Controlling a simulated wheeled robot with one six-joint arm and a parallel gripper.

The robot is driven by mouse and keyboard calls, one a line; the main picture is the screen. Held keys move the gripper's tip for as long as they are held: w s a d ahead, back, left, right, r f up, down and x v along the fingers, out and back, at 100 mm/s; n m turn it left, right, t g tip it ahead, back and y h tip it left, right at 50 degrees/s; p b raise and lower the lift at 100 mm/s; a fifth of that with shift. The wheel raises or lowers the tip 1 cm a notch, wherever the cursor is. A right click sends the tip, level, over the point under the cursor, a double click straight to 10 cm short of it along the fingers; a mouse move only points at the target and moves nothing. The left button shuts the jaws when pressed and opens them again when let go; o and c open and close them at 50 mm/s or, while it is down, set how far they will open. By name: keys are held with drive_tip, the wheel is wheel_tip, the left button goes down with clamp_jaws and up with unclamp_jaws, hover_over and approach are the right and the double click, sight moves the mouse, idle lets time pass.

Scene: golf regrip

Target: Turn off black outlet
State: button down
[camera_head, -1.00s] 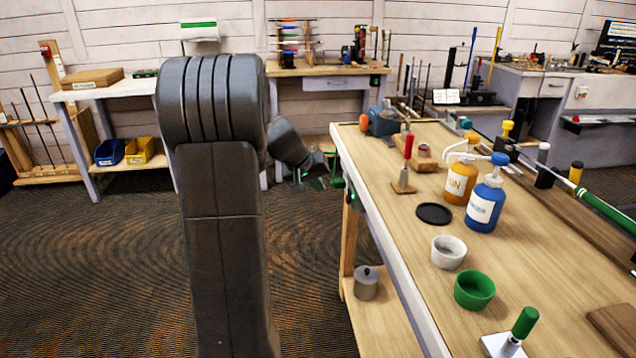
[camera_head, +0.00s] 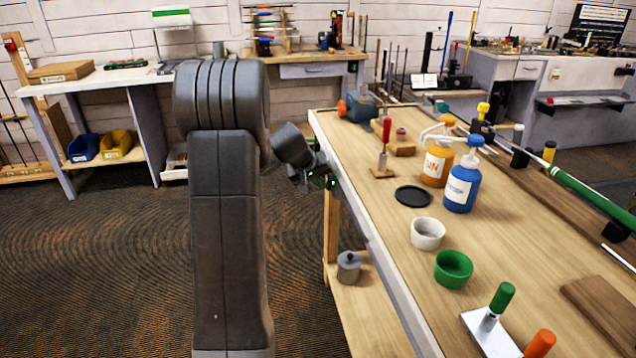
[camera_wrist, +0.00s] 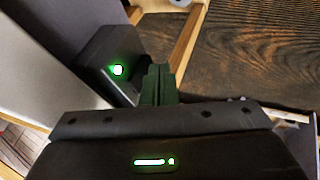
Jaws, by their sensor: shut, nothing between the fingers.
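The black outlet (camera_wrist: 97,58) is a dark box on the side of the workbench in the wrist view, with a lit green light on its face. My gripper (camera_wrist: 158,84) is shut and empty, its fingers just right of the box's lower right side. I cannot tell whether they touch it. In the head view my gripper (camera_head: 328,181) is beside the left edge of the wooden workbench (camera_head: 530,245), below its top. There the outlet is hard to tell apart from my dark gripper; small green lights show.
The bench holds a white cup (camera_head: 428,234), a green bowl (camera_head: 453,269), a blue bottle (camera_head: 461,188) and an orange bottle (camera_head: 436,165). A grey lidded pot (camera_head: 349,267) stands on the lower shelf. The floor left of the bench is clear.

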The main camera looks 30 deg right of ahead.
drive_tip(key=shift+f+b, duration=0.15)
drive_tip(key=shift+b, duration=0.15)
drive_tip(key=shift+d+h+b, duration=0.2)
drive_tip(key=shift+h+b, duration=0.1)
drive_tip(key=shift+b, duration=0.75)
drive_tip(key=shift+r+p, duration=0.45)
drive_tip(key=shift+r, duration=0.35)
